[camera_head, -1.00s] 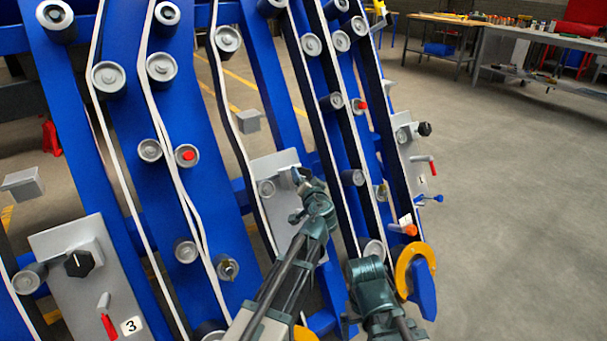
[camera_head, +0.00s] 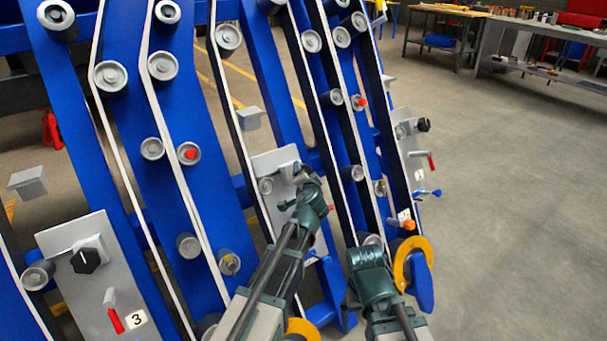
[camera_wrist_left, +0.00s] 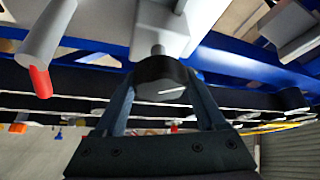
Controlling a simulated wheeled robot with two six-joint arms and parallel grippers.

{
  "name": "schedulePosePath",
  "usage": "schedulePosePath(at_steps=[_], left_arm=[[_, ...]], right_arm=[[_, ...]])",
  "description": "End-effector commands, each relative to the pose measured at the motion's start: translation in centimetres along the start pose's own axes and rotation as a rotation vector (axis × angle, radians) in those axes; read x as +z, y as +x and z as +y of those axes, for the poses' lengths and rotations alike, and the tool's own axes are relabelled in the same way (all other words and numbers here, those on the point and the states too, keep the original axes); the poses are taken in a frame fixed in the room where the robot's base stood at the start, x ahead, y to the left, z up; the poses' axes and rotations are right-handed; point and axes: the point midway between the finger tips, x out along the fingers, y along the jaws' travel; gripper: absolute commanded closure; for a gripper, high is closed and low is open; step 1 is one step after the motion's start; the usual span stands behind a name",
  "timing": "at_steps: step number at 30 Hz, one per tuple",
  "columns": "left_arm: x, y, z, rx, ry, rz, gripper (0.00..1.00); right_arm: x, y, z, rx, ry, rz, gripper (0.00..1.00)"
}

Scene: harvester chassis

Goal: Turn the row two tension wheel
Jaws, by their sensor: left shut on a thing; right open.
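The row two tension wheel is a black knob (camera_wrist_left: 160,80) with a white pointer line, on a short shaft from a grey block, in the left wrist view. The line lies nearly level there. My left gripper (camera_wrist_left: 160,98) is shut on this knob, with a finger on either side. In the head view my left gripper (camera_head: 306,180) is at the grey middle panel (camera_head: 275,162) and hides the knob. My right gripper (camera_head: 367,262) is open, right of and below the left one, in front of the blue frame, with its fingertips hard to make out.
The row three panel (camera_head: 65,237) has a black knob (camera_head: 86,260) and a red-tipped lever (camera_head: 115,318). The row one panel (camera_head: 410,150) has a black knob (camera_head: 424,125). The floor at right is clear.

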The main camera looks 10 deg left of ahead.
Motion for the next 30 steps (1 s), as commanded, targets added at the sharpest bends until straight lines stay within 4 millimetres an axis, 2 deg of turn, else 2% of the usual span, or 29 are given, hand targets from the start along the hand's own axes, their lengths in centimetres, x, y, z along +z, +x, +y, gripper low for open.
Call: schedulePosePath(at_steps=[5,6,9,10,17,20,23,30], left_arm=[[0.0,0.0,0.0,-0.001,0.003,0.000,0.83],[0.0,0.0,0.0,-0.001,0.003,0.000,0.20],[0.0,0.0,0.0,-0.001,0.002,0.000,0.02],[0.0,0.0,0.0,-0.001,0.002,0.000,0.00],[0.0,-0.1,0.0,0.000,0.000,-0.001,0.00],[0.0,-0.9,-0.1,0.000,0.000,0.000,0.00],[0.0,-2.6,-0.1,0.001,0.000,0.001,0.00],[0.0,-8.0,-0.2,0.001,0.001,0.002,0.00]], right_arm=[[0.0,0.0,0.0,0.000,0.000,0.000,0.00],[0.0,0.0,0.0,0.000,0.000,0.000,0.00],[0.0,0.0,0.0,0.000,0.000,0.000,0.00],[0.0,0.0,0.0,0.000,0.000,0.000,0.00],[0.0,0.0,0.0,0.000,0.000,0.000,0.00],[0.0,-0.3,0.0,0.000,0.000,0.000,0.00],[0.0,-0.8,0.1,-0.001,0.000,0.000,0.00],[0.1,-2.2,0.2,-0.003,0.001,0.000,0.00]])
